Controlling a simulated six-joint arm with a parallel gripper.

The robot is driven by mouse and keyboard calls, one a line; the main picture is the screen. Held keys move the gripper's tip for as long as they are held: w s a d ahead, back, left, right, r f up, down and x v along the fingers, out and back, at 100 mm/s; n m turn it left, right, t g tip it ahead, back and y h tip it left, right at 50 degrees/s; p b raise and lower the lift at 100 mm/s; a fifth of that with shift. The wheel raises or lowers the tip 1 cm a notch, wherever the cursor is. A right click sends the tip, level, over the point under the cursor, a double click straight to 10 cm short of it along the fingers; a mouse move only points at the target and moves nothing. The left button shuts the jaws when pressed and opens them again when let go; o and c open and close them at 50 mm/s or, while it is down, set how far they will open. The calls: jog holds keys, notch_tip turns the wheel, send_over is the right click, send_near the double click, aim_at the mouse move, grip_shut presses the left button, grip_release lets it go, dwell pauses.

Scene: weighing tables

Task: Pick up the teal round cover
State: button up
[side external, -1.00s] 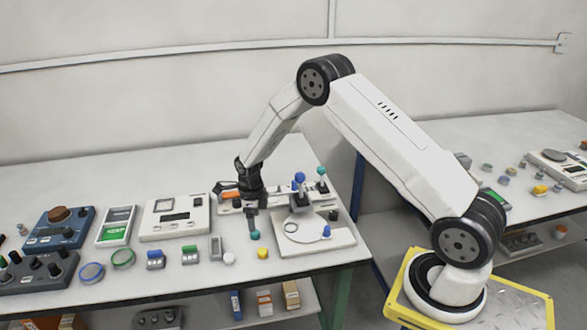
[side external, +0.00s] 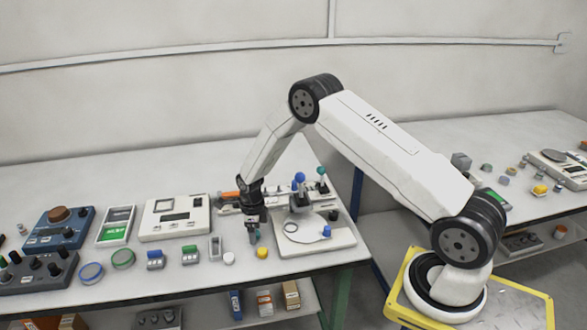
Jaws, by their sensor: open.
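The teal round cover (side external: 258,234) is small and lies on the white table, left of the white plate. Only a sliver of it shows beside the fingers; the rest is hidden. My gripper (side external: 252,236) is open and points down, low over the table at the cover. I cannot tell whether the fingers touch it or stand around it.
A yellow piece (side external: 262,253) and a white round piece (side external: 229,258) lie just in front. A grey upright piece (side external: 214,247) stands to the left. A white device with blue-topped posts (side external: 318,243) is close on the right. A white scale (side external: 175,215) is at the left.

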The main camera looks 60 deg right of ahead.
grip_shut()
jog(key=shift+r, duration=0.15)
jog(key=shift+r, duration=0.7)
jog(key=s+a+r, duration=0.2)
jog(key=s+r, duration=0.9)
jog(key=s, duration=0.2)
jog(key=shift+s+a+r, duration=0.15)
jog(key=shift+s+r, duration=0.05)
jog(key=shift+s, duration=0.2)
